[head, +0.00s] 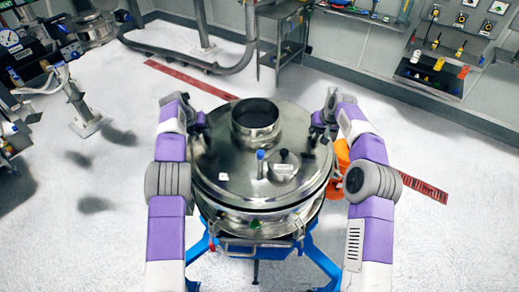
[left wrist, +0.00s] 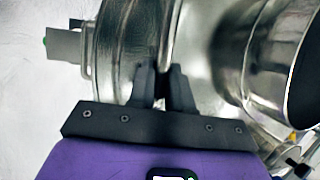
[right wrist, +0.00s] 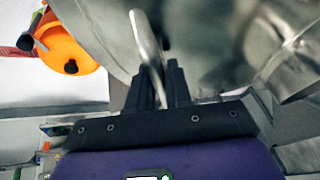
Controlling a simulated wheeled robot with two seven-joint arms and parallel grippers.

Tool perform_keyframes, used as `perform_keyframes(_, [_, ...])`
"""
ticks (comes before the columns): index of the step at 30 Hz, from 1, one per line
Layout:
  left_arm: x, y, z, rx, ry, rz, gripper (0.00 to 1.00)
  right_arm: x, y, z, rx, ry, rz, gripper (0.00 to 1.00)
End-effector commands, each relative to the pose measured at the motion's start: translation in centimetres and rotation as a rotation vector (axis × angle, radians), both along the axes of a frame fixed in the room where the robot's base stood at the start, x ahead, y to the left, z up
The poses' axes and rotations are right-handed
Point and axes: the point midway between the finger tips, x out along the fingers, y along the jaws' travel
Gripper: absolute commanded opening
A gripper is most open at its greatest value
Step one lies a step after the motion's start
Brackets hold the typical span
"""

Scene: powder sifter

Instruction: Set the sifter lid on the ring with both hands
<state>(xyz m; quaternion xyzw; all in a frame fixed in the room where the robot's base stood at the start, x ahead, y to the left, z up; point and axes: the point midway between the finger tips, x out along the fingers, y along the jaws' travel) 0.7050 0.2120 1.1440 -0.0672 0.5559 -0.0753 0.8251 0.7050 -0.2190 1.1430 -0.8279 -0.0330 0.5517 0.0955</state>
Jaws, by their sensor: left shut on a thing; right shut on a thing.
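The round metal sifter lid (head: 222,178) has a wide open spout and small fittings on top. It lies level over the metal ring (head: 250,222) of the sifter; I cannot tell whether they touch all round. My left gripper (head: 201,122) is at the lid's far left edge, and my right gripper (head: 322,120) is at its far right edge. In the left wrist view my left gripper (left wrist: 164,78) is shut on a thin part at the lid's rim. In the right wrist view my right gripper (right wrist: 158,82) is shut on a bar-like lid handle (right wrist: 146,42).
The sifter stands on a blue frame (head: 320,262). An orange part (head: 342,158) sits close by on the right, behind my right arm. A metal cart (head: 283,38) and pipes (head: 190,62) are at the back. White floor lies open around the sifter.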

Motion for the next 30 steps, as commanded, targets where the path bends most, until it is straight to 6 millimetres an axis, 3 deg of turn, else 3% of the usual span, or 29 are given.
perform_keyframes(12, [0.2, -0.4, -1.2, -0.006, -0.012, -0.003, 0.00, 0.2, 0.3, -1.1, 0.006, -0.012, 0.002, 0.00])
perform_keyframes(13, [0.0, -0.3, -1.7, -0.006, 0.001, -0.002, 0.22, 0.0, 0.3, -1.7, 0.004, 0.001, 0.003, 0.22])
perform_keyframes(18, [0.0, -0.2, -1.7, -0.004, 0.001, -0.002, 0.45, 0.0, 0.2, -1.7, 0.002, 0.000, 0.002, 0.45])
perform_keyframes(30, [0.0, 0.0, -1.7, -0.001, 0.000, 0.000, 0.45, 0.0, 0.0, -1.7, 0.001, 0.000, 0.000, 0.45])
